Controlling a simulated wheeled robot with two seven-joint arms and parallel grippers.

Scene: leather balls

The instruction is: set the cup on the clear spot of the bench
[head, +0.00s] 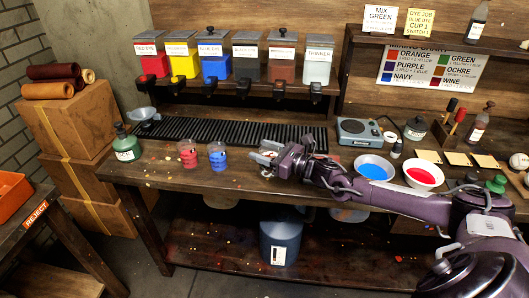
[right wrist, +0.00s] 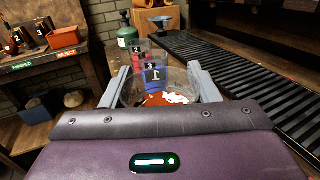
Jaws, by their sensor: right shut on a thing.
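My right gripper (head: 262,160) is over the bench (head: 240,182), to the right of two standing cups. In the right wrist view the right gripper (right wrist: 160,84) is shut around a clear cup (right wrist: 132,94) with red and white showing inside it. In the head view this held cup (head: 271,147) is partly hidden by the gripper; I cannot tell if it touches the bench. A cup with red (head: 187,155) and a cup with blue (head: 217,157) stand on the bench to the left. My left gripper is out of view.
A black ridged rack (head: 235,131) runs behind the cups, under several dye dispensers (head: 210,66). A scale (head: 358,131), a blue bowl (head: 375,168) and a red bowl (head: 423,176) are to the right. A green bottle (head: 126,147) stands left. Bare bench lies between it and the cups.

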